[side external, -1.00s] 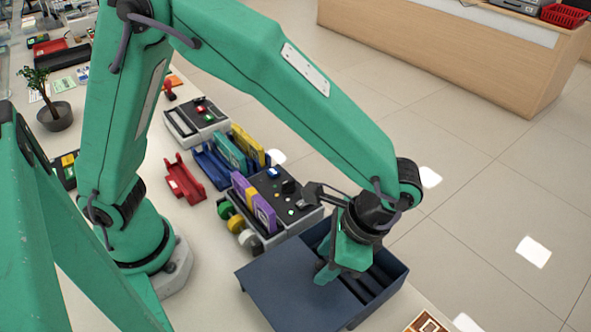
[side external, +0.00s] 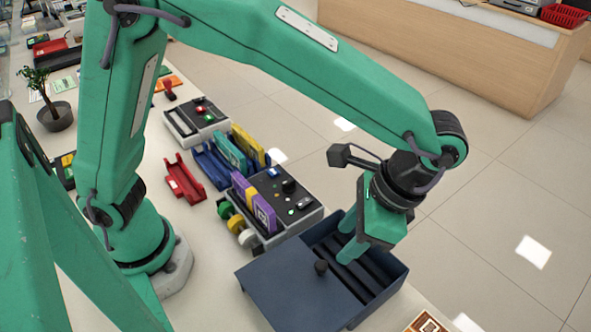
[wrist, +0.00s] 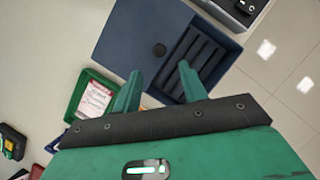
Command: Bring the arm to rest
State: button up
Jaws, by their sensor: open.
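My gripper (side external: 347,250) is open and empty, above the right part of a dark blue box (side external: 388,288). Its fingers point down, and it shows from behind in the wrist view (wrist: 158,80). The right part is uncovered and shows dark ridged slots.
A dark device (side external: 285,195) with purple and yellow pieces stands just behind the box. Blue and red holders (side external: 184,182) and a second device (side external: 197,120) are farther back. A potted plant (side external: 54,112) stands at the far left. Bare floor lies to the right.

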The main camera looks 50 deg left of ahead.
jog(key=w+a+r+n+t+h, duration=0.1)
jog(key=a+r+n+t+h, duration=0.15)
jog(key=a, duration=0.45)
jog(key=a+r+n+t+h, duration=0.1)
jog(key=a+r, duration=0.3)
jog(key=a, duration=0.2)
jog(key=s+a+r+n+t, duration=0.1)
jog(key=s+a+n+t, duration=0.1)
jog(key=a, duration=0.5)
jog(key=s+a+n+t, duration=0.3)
jog(key=a, duration=0.4)
jog(key=shift+s+r, duration=0.35)
jog(key=shift+r, duration=0.05)
